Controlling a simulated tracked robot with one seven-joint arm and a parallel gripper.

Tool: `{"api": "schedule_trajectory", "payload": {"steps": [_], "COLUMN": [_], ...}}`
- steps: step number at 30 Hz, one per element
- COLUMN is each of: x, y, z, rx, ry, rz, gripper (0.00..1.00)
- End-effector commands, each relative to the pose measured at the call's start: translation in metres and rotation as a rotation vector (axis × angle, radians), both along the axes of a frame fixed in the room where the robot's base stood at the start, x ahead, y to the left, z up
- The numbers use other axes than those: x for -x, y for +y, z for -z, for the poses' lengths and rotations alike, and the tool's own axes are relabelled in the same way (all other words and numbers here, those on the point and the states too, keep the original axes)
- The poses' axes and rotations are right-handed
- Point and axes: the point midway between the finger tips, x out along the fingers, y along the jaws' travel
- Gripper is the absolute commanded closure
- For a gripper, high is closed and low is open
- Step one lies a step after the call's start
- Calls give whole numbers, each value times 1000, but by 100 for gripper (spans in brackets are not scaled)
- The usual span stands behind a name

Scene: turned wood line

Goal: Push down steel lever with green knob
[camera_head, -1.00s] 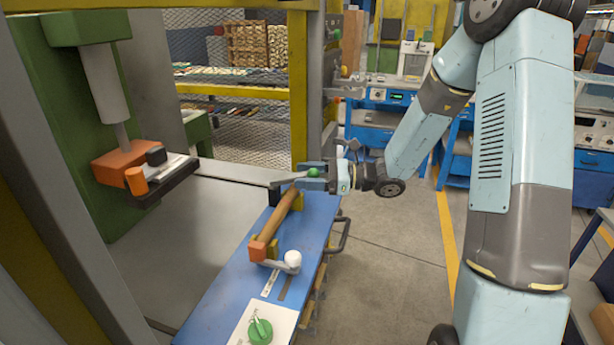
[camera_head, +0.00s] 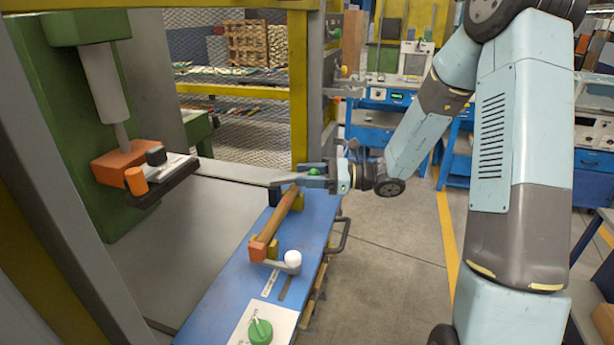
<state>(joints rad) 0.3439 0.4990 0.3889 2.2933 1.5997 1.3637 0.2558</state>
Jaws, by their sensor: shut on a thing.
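The green knob (camera_head: 314,172) of the steel lever shows between the fingers of my gripper (camera_head: 308,179), at the far end of the blue bench. My gripper is shut on the knob. The steel lever (camera_head: 287,181) is a thin grey bar running left from the knob, nearly level in this view. Its pivot is hard to make out behind the fingers and the turned wood piece.
A brown wood piece (camera_head: 276,217) lies in holders on the blue bench (camera_head: 215,297), below my gripper. A white-knobbed lever (camera_head: 292,258) and a green rotary switch (camera_head: 260,331) are nearer. A green press with an orange head (camera_head: 122,165) stands left.

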Motion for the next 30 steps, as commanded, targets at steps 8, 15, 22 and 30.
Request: {"api": "schedule_trajectory", "payload": {"steps": [8, 15, 22, 30], "x": [5, 6, 6, 7], "y": [1, -1, -3, -3], "z": [7, 18, 29, 40], "rx": [-44, -152, -236, -238], "ry": [-6, -44, -73, -77], "rz": [-16, -18, -16, -16], "gripper": [100, 100, 100, 100]}}
